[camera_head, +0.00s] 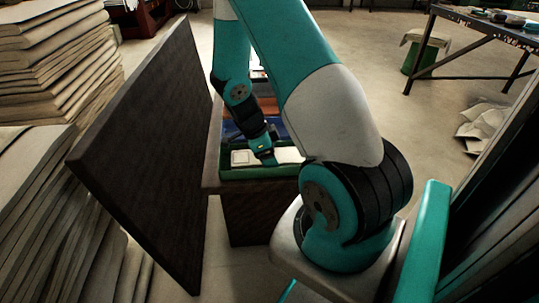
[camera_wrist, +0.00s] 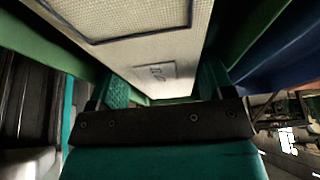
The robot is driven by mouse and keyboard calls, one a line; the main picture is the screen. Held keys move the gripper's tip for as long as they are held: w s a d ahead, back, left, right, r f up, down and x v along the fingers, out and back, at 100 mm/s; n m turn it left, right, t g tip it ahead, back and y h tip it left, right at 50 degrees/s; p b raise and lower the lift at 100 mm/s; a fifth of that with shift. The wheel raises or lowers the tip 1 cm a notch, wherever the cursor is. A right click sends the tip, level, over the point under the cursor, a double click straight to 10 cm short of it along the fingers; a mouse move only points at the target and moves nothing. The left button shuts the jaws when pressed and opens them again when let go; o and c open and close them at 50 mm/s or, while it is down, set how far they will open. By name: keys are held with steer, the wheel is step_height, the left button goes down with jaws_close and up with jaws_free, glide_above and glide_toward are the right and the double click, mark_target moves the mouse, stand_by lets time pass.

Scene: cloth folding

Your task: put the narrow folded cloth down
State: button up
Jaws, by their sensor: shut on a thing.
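The narrow folded cloth (camera_head: 241,158) is cream-white, and my arm partly covers it in the head view. It lies within or just over the green-walled compartment (camera_head: 235,175); I cannot tell whether it touches the bottom. In the wrist view the cloth (camera_wrist: 160,50) fills the space ahead, with a dark border line and a small dark mark on it. My gripper (camera_head: 265,156) is at the cloth, pointing down. In the wrist view its two teal fingers stand at either side of the cloth, shut on it. The fingertips are hidden.
Blue and orange compartments lie behind the green one, on a dark wooden stand (camera_head: 245,218). A tall dark panel (camera_head: 150,150) rises close on the left. Stacks of folded cloth (camera_head: 55,70) stand at far left. A table (camera_head: 480,22) stands at the back right.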

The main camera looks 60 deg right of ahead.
steer(key=o, duration=0.7)
steer(key=p+v, duration=0.4)
steer(key=v, duration=0.8)
steer(key=w+a+r+n+t+y, duration=0.1)
steer(key=w+a+r+n+t, duration=0.1)
steer(key=a+r+n, duration=0.45)
steer(key=s+a+r+n+y, duration=0.2)
steer(key=s+a+n, duration=0.3)
steer(key=a+n, duration=0.3)
steer(key=s+a+r+n+t+y, duration=0.1)
steer(key=s+a+r+n+y, duration=0.1)
steer(key=s+a+r+n, duration=0.3)
steer(key=s+a+r+n+y, duration=0.2)
steer(key=s+a+r+n, duration=0.2)
steer(key=a+n, duration=0.8)
steer(key=s+n, duration=0.1)
steer(key=n, duration=0.2)
steer(key=shift+s+a, duration=0.25)
steer(key=shift+a, duration=0.1)
